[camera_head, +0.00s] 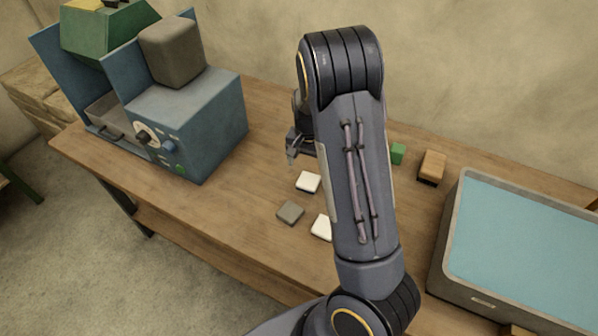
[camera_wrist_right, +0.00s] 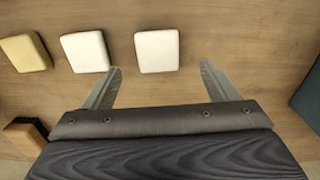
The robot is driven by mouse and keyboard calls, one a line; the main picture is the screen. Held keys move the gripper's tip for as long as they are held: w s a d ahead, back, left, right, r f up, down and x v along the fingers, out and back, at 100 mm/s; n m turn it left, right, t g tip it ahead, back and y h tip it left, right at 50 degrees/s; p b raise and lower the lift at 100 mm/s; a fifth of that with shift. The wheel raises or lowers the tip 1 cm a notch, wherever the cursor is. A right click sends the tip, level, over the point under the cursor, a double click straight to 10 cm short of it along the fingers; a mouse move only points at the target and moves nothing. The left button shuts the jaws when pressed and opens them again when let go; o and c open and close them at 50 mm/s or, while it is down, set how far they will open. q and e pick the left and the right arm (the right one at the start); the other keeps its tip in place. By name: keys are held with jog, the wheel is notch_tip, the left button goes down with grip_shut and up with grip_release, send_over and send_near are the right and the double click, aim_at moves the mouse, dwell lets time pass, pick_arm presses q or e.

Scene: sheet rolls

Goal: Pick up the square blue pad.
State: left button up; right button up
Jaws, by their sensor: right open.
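I cannot pick out a square blue pad in either view. In the head view, a white pad (camera_head: 308,182), a grey pad (camera_head: 290,212) and another white pad (camera_head: 321,228) lie on the table, the last partly behind my arm. My right gripper (camera_head: 295,146) is above the table beyond these pads. In the wrist view my right gripper (camera_wrist_right: 162,72) is open and empty, its fingertips either side of a white pad (camera_wrist_right: 157,51). A second white pad (camera_wrist_right: 85,52) and a yellowish pad (camera_wrist_right: 25,52) lie to its left. My left gripper is not in view.
A blue machine (camera_head: 195,125) with a grey block on top stands at the table's left. A grey bin (camera_head: 448,235) with a light blue inside is at the right. A green block (camera_head: 398,154) and an orange-brown block (camera_head: 432,166) lie right of my arm, which hides part of the wooden table.

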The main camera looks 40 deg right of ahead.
aim_at(309, 180)
jog(key=f, duration=0.2)
jog(key=f+p, duration=0.1)
jog(key=f, duration=0.4)
jog(key=shift+d+f, duration=0.25)
jog(key=shift+d, duration=0.05)
jog(key=c, duration=1.1)
